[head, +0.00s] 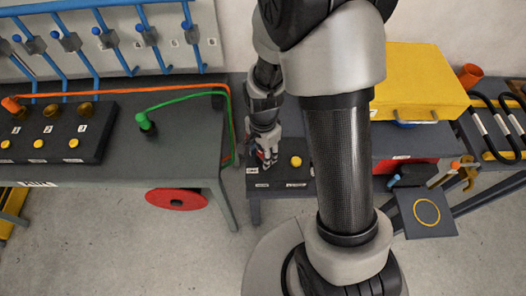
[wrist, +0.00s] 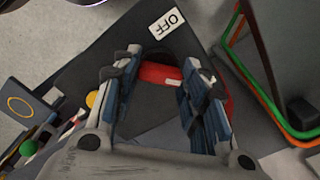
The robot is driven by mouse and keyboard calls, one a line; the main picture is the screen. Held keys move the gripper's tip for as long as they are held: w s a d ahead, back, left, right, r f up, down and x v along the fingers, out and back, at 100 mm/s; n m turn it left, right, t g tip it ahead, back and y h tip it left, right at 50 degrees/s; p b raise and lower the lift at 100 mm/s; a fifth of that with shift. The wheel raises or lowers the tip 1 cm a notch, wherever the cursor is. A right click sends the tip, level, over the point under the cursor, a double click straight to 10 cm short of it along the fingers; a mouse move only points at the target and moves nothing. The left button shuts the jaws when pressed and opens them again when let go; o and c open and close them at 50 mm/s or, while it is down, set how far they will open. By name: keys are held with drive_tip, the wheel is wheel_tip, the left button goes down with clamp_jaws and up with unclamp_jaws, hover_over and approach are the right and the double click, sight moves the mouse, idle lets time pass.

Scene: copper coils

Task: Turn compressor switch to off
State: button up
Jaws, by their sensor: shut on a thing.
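The compressor switch is a red part with a small white mark (wrist: 158,73), seen between my fingers in the wrist view. An OFF label (wrist: 166,22) lies on the dark panel (wrist: 105,62) just beyond the fingertips. My gripper (wrist: 162,60) is down at the panel with one finger on each side of the red switch, shut on it. In the head view my gripper (head: 266,163) points down at the small dark panel, left of a yellow button (head: 296,160). The switch is mostly hidden there by the fingers. I cannot read its exact turn.
Left is a grey bench (head: 185,140) with a numbered black button box (head: 55,150) and orange and green cables (head: 190,94) at its right edge, close to my gripper. Right are a yellow box (head: 420,75), a red part below it and a dark plate with a yellow ring (head: 427,213).

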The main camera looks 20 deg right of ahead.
drive_tip(key=shift+n, duration=0.3)
drive_tip(key=n, duration=0.4)
drive_tip(key=n+p, duration=0.1)
drive_tip(key=n, duration=0.8)
drive_tip(key=shift+n, duration=2.1)
drive_tip(key=o, duration=1.1)
drive_tip(key=shift+c, duration=0.2)
drive_tip(key=shift+r, duration=0.1)
